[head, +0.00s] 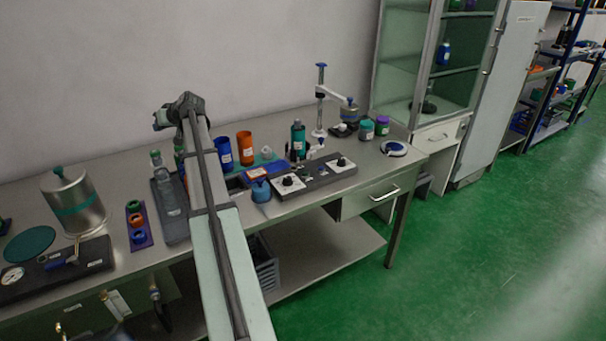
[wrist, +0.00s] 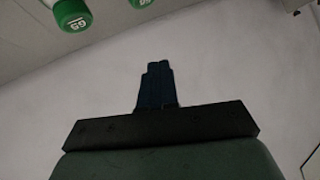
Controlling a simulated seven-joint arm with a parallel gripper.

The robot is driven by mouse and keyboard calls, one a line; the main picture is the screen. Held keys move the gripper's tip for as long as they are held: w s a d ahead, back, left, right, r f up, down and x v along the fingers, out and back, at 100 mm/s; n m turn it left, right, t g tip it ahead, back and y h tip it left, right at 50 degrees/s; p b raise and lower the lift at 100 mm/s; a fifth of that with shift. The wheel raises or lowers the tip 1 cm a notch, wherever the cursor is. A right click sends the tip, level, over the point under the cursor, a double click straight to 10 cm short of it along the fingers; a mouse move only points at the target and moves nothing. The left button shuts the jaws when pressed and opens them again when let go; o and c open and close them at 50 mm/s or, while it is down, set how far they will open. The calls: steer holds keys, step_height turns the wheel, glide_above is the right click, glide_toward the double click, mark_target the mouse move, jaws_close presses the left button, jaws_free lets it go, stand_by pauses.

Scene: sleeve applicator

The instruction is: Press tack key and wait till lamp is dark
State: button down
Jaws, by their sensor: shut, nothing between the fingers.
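My gripper (wrist: 159,68) is shut and empty in the wrist view, its dark blue fingers together in front of a plain grey surface. No key or lamp shows near the fingers there. In the head view my arm rises across the bench and hides part of it; I cannot make out the fingers. A dark control unit (head: 315,179) with two white dial plates, a left one (head: 288,184) and a right one (head: 341,163), lies at the bench's front edge. I cannot tell which part is the tack key, or whether any lamp is lit.
Green-capped containers (wrist: 73,14) show at the wrist view's top left. A steel pot (head: 74,200) stands left. A post stand (head: 320,100) rises behind.

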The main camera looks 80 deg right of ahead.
steer(key=s+d+f+m+g, duration=0.15)
steer(key=s+d, duration=0.45)
steer(key=s, duration=0.6)
steer(key=s+d+f+m, duration=0.1)
steer(key=s+d+f, duration=0.3)
steer(key=s, duration=0.7)
steer(key=m+g, duration=0.1)
steer(key=m, duration=0.1)
glide_above(308, 173)
step_height(308, 173, down, 2)
steer(key=shift+s+f+n+y, duration=0.15)
steer(key=shift+n+y, duration=0.1)
steer(key=shift+y, duration=0.15)
steer(key=shift+f, duration=0.15)
steer(key=shift+f, duration=4.25)
steer(key=shift+f, duration=0.8)
steer(key=shift+r, duration=0.8)
steer(key=shift+r, duration=0.15)
